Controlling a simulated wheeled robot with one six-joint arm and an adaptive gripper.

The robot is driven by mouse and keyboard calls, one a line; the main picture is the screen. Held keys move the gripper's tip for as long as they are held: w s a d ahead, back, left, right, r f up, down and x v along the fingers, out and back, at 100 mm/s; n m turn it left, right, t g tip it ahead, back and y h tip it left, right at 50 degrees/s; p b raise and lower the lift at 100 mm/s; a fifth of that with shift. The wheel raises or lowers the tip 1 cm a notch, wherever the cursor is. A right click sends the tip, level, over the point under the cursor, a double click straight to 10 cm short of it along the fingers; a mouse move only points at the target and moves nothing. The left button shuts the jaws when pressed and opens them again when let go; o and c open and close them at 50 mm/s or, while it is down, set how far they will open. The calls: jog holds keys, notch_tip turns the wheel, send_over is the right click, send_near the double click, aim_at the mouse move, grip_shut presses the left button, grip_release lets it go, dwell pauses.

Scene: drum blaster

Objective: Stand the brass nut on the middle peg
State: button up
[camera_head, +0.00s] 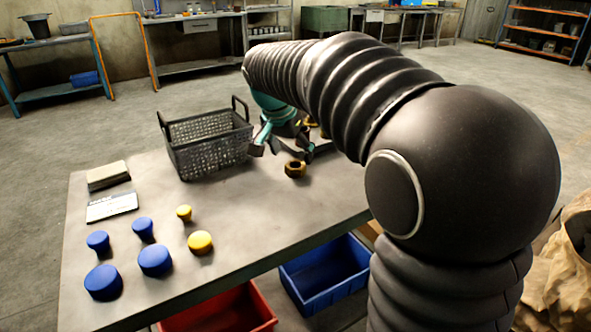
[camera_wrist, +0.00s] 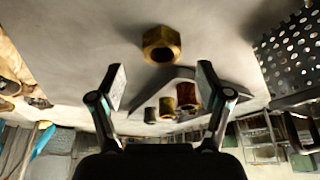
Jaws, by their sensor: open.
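A brass hex nut (camera_head: 295,169) lies flat on the grey table, just in front of my gripper (camera_head: 281,151). The wrist view, which looks upside down, shows the nut (camera_wrist: 161,44) beyond my open, empty fingertips (camera_wrist: 162,82), apart from both fingers. Past the fingers in that view is a grey plate (camera_wrist: 165,78) with three short upright pieces in a row: a dark grey one (camera_wrist: 151,115), a brass one (camera_wrist: 167,107) and a reddish one (camera_wrist: 187,95). I cannot tell whether these are bare pegs or carry nuts. In the head view my arm and gripper hide most of that area.
A black mesh basket (camera_head: 208,145) stands left of my gripper. Several blue knobs (camera_head: 155,261) and two yellow ones (camera_head: 200,242) stand at the near left, by a white card (camera_head: 111,207) and a block (camera_head: 108,176). Blue (camera_head: 326,274) and red (camera_head: 220,311) bins sit below the table edge.

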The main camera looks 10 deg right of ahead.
aim_at(295, 163)
jog(key=x, duration=0.5)
jog(key=shift+a, duration=0.1)
jog(key=shift+w, duration=0.1)
grip_shut()
jog(key=shift+r, duration=0.15)
